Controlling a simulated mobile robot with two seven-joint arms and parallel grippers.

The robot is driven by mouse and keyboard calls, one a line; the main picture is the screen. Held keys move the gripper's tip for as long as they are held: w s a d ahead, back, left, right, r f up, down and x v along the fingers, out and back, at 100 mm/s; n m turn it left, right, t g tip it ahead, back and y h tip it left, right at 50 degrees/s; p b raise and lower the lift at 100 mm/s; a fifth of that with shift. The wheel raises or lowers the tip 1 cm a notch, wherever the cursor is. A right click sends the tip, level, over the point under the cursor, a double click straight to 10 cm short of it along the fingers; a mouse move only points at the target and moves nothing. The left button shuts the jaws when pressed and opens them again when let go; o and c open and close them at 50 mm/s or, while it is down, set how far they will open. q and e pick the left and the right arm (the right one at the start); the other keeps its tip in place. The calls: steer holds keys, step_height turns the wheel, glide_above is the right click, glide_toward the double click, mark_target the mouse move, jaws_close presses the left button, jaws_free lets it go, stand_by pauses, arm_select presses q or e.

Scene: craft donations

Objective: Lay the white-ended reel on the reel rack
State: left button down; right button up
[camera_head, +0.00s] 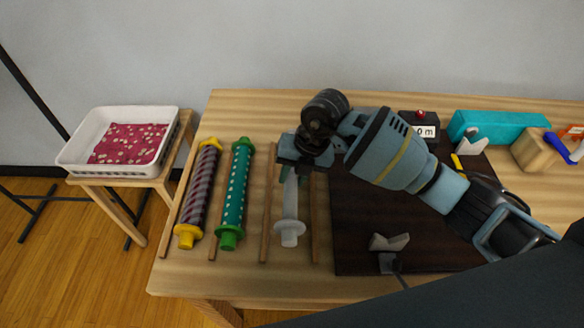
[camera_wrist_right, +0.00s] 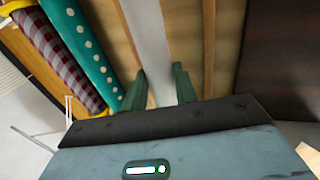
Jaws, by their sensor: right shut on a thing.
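The white-ended reel (camera_head: 289,232) lies lengthwise between two wooden strips of the reel rack (camera_head: 266,225), at the rack's right side. Its near white end shows; its far part is hidden under my right gripper (camera_head: 294,182). My right gripper points down and is shut on the reel. In the right wrist view, the pale reel (camera_wrist_right: 150,35) runs between the two green fingers (camera_wrist_right: 160,88). I cannot tell whether the reel rests fully on the rack. My left gripper is not in view.
A yellow-ended reel (camera_head: 197,195) and a green reel (camera_head: 233,195) lie in slots to the left. A dark board (camera_head: 360,250) with pale holders (camera_head: 389,243) is to the right. A teal box (camera_head: 500,124) and wooden block (camera_head: 533,150) stand farther right. A white tray (camera_head: 75,160) is far left.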

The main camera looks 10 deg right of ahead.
steer(key=shift+f+b, duration=0.3)
steer(key=shift+f, duration=0.95)
steer(key=o, duration=1)
steer(key=shift+o, duration=0.2)
steer(key=shift+p+v, duration=0.3)
steer(key=shift+v, duration=3.65)
steer(key=shift+s+f, duration=0.1)
steer(key=shift+f, duration=0.05)
